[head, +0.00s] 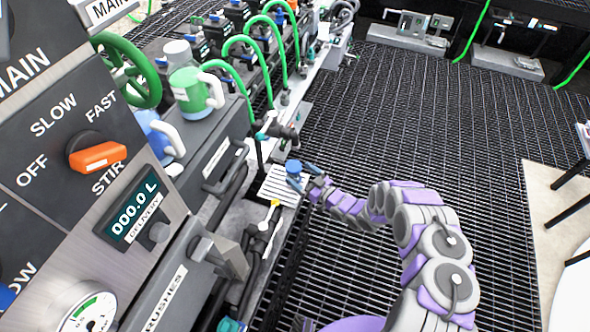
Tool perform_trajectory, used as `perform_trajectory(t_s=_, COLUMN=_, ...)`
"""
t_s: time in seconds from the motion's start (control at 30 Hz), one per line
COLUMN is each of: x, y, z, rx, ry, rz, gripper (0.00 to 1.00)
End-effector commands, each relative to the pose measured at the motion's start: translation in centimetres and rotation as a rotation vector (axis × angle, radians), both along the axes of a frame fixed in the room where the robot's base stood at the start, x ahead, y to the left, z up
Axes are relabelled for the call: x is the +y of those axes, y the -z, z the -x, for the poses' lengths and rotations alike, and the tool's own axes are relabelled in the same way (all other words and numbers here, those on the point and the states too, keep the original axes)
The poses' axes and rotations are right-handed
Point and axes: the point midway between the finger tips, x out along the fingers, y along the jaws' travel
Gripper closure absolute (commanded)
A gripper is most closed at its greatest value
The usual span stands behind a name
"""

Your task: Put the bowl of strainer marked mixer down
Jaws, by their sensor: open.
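My gripper (312,186) is small in the head view, at the end of my purple and grey arm, and it is open. It is just right of a small round blue piece (294,168), which may be the strainer bowl. I cannot tell whether its fingertips touch the piece. The blue piece is at a pale slotted tray (279,187) beside the manifold; whether it rests on the tray is unclear. I cannot read a MIXER mark anywhere.
A control panel (60,150) with an orange knob (97,157) and a DELIVERY display (133,207) fills the left. Green hoses (240,78) and black fittings (270,127) line the manifold beyond. A yellow-tipped valve (274,204) is close below the tray. Open grating (420,130) lies right.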

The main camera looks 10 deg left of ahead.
Motion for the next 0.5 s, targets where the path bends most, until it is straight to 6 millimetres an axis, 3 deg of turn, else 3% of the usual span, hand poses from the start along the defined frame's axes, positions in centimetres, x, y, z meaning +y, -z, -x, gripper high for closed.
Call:
perform_trajectory(t_s=0.2, x=-4.0, y=0.0, z=2.2, rx=0.003, ry=0.004, rz=0.002, gripper=0.04)
perform_trajectory(t_s=0.5, x=-6.4, y=0.0, z=3.8, rx=0.001, ry=0.0, rz=-0.001, gripper=0.04)
